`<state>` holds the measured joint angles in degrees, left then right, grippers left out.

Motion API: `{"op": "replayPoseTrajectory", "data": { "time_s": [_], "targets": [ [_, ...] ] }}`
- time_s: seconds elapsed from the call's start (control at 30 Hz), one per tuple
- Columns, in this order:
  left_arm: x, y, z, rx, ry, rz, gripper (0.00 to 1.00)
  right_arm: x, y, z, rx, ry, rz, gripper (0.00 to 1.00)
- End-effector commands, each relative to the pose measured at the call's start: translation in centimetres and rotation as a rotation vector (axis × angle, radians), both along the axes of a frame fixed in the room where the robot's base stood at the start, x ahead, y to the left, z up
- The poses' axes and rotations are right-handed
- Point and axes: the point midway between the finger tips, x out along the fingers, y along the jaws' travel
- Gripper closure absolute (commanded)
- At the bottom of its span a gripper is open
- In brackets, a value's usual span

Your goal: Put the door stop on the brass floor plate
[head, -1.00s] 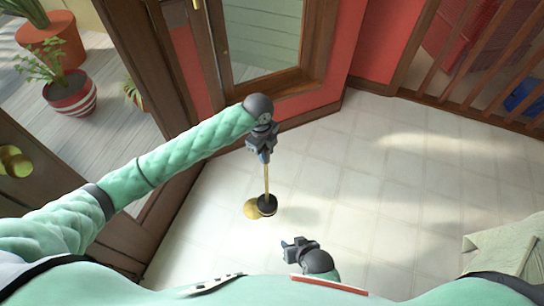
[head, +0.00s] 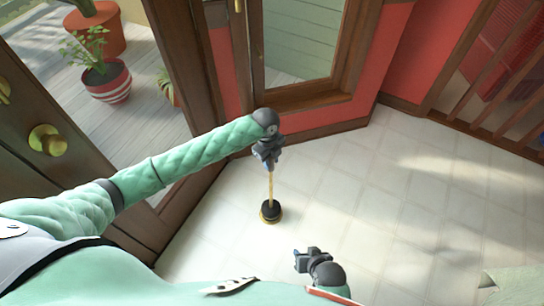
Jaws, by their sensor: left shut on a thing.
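The door stop (head: 270,209) has a round black base and a tall thin golden handle standing nearly upright. My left gripper (head: 269,167) is shut on the top of that handle, above the floor. The brass floor plate (head: 271,222) is mostly hidden beneath the black base; only a thin golden rim shows around its lower edge. The base lines up over the plate in this view, but I cannot tell if it touches. My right gripper (head: 298,261) is low in the picture, right of the door stop, and looks open and empty.
A wooden door with a brass knob (head: 47,140) stands open at the left. Potted plants (head: 107,82) are on the deck outside. A red wall with a framed glass pane (head: 297,45) is behind. Pale tiled floor (head: 400,220) is clear to the right; a light cloth (head: 510,285) lies lower right.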

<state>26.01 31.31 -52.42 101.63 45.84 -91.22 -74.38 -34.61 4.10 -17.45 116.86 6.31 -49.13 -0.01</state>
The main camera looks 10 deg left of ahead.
Motion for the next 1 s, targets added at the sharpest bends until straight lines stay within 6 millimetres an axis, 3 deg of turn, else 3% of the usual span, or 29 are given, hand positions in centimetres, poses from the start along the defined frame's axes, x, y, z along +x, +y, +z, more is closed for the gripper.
{"op": "replayPoseTrajectory", "data": {
  "time_s": [0.2,0.57,0.6,0.7,1.0],
  "targets": [
    [0.1,0.0,-1.5,-0.001,-0.003,0.001,1.0,0.0,0.0,0.4,0.0,0.001,0.0,0.64],
    [0.2,0.0,-1.7,-0.001,-0.004,0.0,1.0,0.1,-0.1,0.5,-0.001,0.002,0.0,0.64],
    [0.0,0.0,-2.0,0.0,-0.001,0.001,0.66,0.1,-0.1,0.5,-0.001,0.002,0.0,0.64],
    [0.0,0.0,-2.0,0.0,-0.001,0.001,0.48,0.2,-0.1,0.7,0.0,0.0,0.0,0.64],
    [0.0,0.0,-1.9,0.0,-0.001,0.001,0.48,0.3,-0.1,0.7,0.0,-0.003,0.0,0.64]
  ]
}}
